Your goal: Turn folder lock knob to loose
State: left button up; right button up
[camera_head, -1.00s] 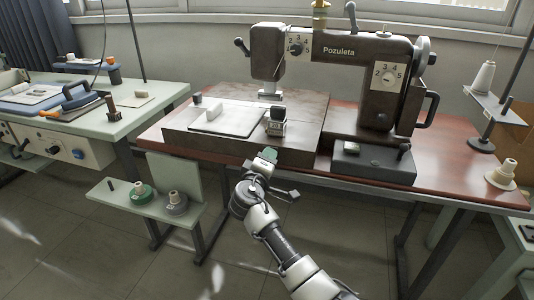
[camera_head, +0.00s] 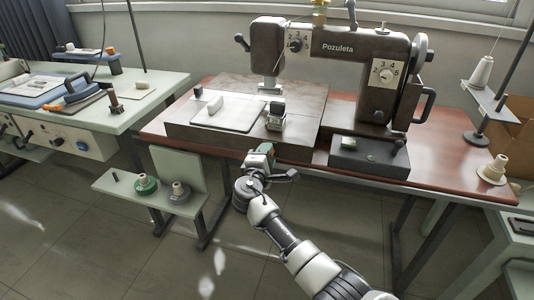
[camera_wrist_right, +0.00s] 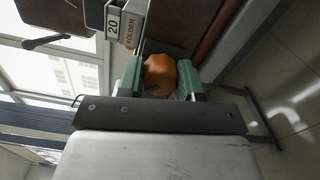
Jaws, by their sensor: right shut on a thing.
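An orange knob (camera_wrist_right: 160,75), which I take to be the folder lock knob, shows between the green fingers of my right gripper (camera_wrist_right: 161,84) in the right wrist view. The fingers are shut on it, one on each side. In the head view my right gripper (camera_head: 261,154) is at the front edge of the sewing machine bed and hides most of the knob. The folder block (camera_head: 276,115) sits on the bed just beyond. Its label (camera_wrist_right: 122,25) reads "20 FOLDER" in the right wrist view. The knob's turn position cannot be read. My left gripper is out of view.
The dark Pozuleta sewing machine (camera_head: 335,47) stands on a reddish table (camera_head: 440,178). A black box (camera_head: 369,156) lies right of my gripper. A low green shelf with spools (camera_head: 147,184) is at left. Floor is open in front.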

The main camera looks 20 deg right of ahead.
dwell(0.3)
jog(key=o, duration=0.9)
jog(key=shift+s+a, duration=0.1)
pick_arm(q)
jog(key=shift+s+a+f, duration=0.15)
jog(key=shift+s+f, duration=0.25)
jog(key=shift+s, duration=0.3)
pick_arm(e)
jog(key=v, duration=1)
jog(key=shift+s+a, duration=0.2)
jog(key=shift+s, duration=0.05)
